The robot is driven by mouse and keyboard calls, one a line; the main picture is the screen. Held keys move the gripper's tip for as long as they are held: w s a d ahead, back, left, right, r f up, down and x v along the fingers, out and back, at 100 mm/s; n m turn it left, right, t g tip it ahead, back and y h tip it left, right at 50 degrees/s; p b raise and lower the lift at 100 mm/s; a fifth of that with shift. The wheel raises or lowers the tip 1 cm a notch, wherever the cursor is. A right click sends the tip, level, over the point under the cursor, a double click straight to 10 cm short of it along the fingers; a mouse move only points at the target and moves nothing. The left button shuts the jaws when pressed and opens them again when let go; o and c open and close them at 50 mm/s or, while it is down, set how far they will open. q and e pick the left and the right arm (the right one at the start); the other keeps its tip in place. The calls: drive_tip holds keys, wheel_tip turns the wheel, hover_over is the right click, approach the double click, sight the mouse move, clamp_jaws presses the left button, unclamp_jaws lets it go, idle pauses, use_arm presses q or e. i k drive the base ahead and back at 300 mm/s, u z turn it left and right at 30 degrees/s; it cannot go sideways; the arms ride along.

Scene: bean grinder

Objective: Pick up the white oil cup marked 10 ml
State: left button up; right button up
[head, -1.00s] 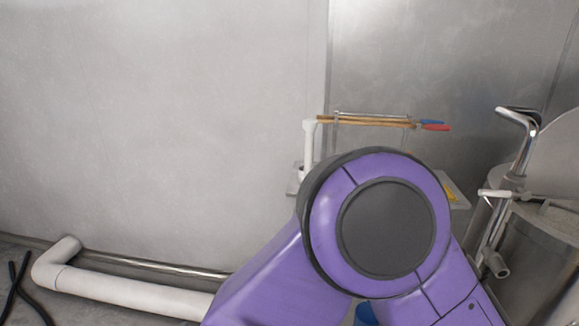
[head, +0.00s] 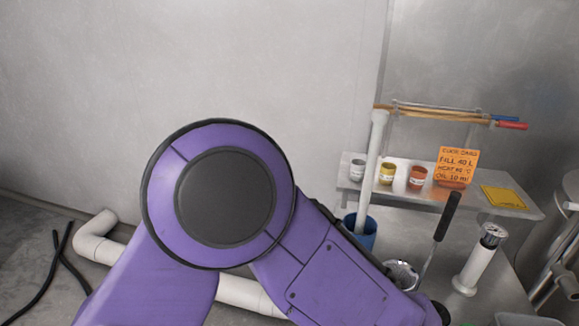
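Several small cups stand in a row on a wall shelf right of centre. The note (head: 457,167) carries handwriting that includes "oil 10 ml". A purple arm of mine fills the lower middle, below and left of the shelf. Neither gripper shows.
The shelf (head: 510,212) also bears a yellow pad (head: 503,197). Below it, a blue container (head: 361,232) with a white pole, a black-handled ladle (head: 447,217) and a white cylinder (head: 478,262) stand on the metal counter. White pipe (head: 95,235) runs low at left.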

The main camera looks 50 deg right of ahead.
sight(358, 170)
drive_tip(key=u, duration=0.2)
drive_tip(key=i, duration=1.75)
drive_tip(key=z, duration=1)
drive_tip(key=i, duration=0.85)
drive_tip(key=z, duration=3.3)
drive_tip(key=i, duration=1)
drive_tip(key=u, duration=0.05)
